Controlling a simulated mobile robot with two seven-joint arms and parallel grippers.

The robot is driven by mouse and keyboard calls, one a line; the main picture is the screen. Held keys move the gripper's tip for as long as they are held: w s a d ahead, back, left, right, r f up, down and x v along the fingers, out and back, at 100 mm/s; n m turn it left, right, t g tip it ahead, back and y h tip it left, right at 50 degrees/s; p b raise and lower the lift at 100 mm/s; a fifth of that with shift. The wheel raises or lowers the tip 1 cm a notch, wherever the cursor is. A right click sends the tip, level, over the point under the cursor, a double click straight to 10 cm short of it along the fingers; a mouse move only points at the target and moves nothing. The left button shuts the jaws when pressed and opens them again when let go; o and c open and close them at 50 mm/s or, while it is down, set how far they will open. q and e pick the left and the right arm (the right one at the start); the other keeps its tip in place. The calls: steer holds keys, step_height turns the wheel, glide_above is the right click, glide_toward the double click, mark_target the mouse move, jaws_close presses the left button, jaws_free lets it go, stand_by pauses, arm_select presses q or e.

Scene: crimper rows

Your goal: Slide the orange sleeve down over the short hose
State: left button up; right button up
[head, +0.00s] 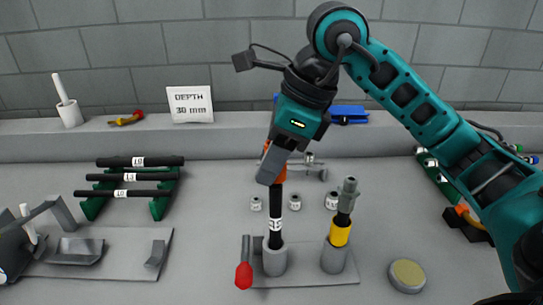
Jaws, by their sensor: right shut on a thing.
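The short black hose (276,208) stands upright in a grey round socket (275,262), with a white label low on it. The orange sleeve (281,175) is at the hose's upper end, partly hidden by my right gripper (270,168). My right gripper comes down from above, tilted, and is shut on the orange sleeve. The gripper hides the hose's top, so I cannot tell how far the sleeve is around it. My left gripper is not in view.
A second socket (334,258) to the right holds a fitting with a yellow sleeve (340,234). A red-tipped lever (244,275) stands close on the left. Small labelled pots (295,202) are behind. A hose rack (158,207) is left; a round tan disc (407,274) is right.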

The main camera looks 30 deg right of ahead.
arm_select(q)
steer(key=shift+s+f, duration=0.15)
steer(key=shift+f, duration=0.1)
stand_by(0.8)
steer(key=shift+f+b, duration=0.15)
steer(key=shift+b, duration=0.15)
arm_select(e)
steer(key=shift+f, duration=0.15)
steer(key=shift+f, duration=0.2)
arm_select(q)
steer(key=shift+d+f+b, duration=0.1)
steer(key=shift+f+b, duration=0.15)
steer(key=shift+b, duration=0.05)
arm_select(e)
steer(key=shift+f, duration=0.1)
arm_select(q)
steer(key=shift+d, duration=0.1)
arm_select(e)
steer(key=shift+f, duration=0.1)
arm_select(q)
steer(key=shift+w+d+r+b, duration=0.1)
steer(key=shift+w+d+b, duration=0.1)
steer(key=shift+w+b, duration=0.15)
arm_select(e)
steer(key=shift+f, duration=0.35)
steer(key=shift+f, duration=0.1)
